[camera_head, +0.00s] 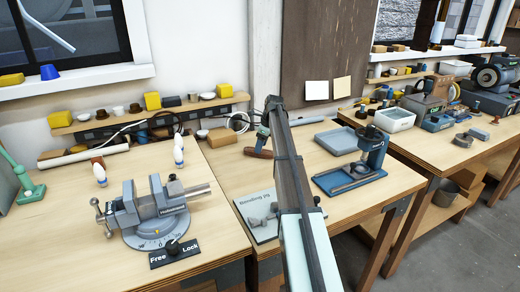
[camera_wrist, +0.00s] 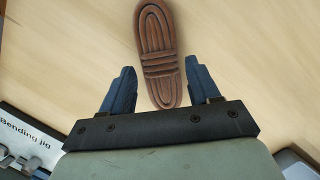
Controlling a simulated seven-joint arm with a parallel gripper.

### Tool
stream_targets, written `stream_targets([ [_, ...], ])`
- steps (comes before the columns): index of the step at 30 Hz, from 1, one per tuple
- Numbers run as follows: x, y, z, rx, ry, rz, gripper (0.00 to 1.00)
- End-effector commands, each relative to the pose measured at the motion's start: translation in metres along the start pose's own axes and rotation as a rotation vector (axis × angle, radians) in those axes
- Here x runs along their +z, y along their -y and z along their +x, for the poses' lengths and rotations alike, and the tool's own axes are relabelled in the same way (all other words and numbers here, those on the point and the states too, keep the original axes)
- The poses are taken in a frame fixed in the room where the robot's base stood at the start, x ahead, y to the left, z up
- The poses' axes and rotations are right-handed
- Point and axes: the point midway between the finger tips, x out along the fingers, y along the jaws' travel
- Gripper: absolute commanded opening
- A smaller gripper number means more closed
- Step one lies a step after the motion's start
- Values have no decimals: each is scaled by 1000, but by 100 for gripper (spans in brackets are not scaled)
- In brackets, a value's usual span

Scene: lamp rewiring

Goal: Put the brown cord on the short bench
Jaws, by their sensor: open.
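The brown cord (camera_wrist: 158,35) is a long bundle of brown loops with a band around its middle. In the wrist view it lies lengthwise between the two blue-grey fingers of my gripper (camera_wrist: 160,66), with a gap on each side. My gripper is open and points down at the pale wooden bench top. In the head view the brown cord (camera_head: 258,153) shows at the back of the middle bench (camera_head: 290,170), directly under my gripper (camera_head: 263,133). My arm hides part of this bench. I cannot tell which bench is the short one.
A bending jig (camera_head: 256,214) is at the front of the middle bench. A blue press (camera_head: 365,165) and a blue-grey tray (camera_head: 337,140) stand to its right. The left bench carries a vise (camera_head: 158,213). The right bench (camera_head: 450,150) is crowded at the back.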

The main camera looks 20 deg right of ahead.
Motion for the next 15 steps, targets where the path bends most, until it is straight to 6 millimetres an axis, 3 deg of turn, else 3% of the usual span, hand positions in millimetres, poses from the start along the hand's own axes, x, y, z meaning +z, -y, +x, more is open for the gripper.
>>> stream_targets([
  [6, 1, 1, -44, -3, 2, 0, 61],
  [15, 0, 0, -86, -1, 1, 0, 61],
])
